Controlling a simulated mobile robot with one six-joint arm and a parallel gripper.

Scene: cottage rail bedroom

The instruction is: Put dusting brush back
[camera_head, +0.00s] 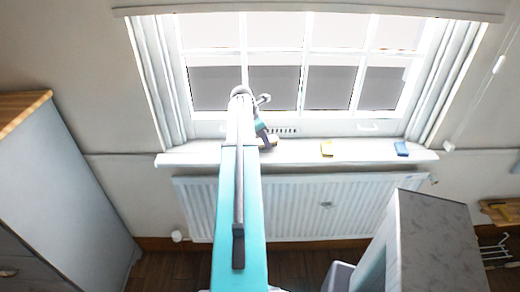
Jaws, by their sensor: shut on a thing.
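My arm reaches up the middle of the view to the window, and my gripper (264,137) hangs at its far end, over the left part of the white window sill (365,151). My gripper is shut on a small tan and dark thing, which looks like the dusting brush (270,143). The arm and gripper hide most of it. I cannot tell whether it touches the sill.
A white radiator (310,205) is below. A grey cabinet (60,190) stands left, a grey-topped unit (435,240) right. A wooden rack with hooks (500,212) is far right.

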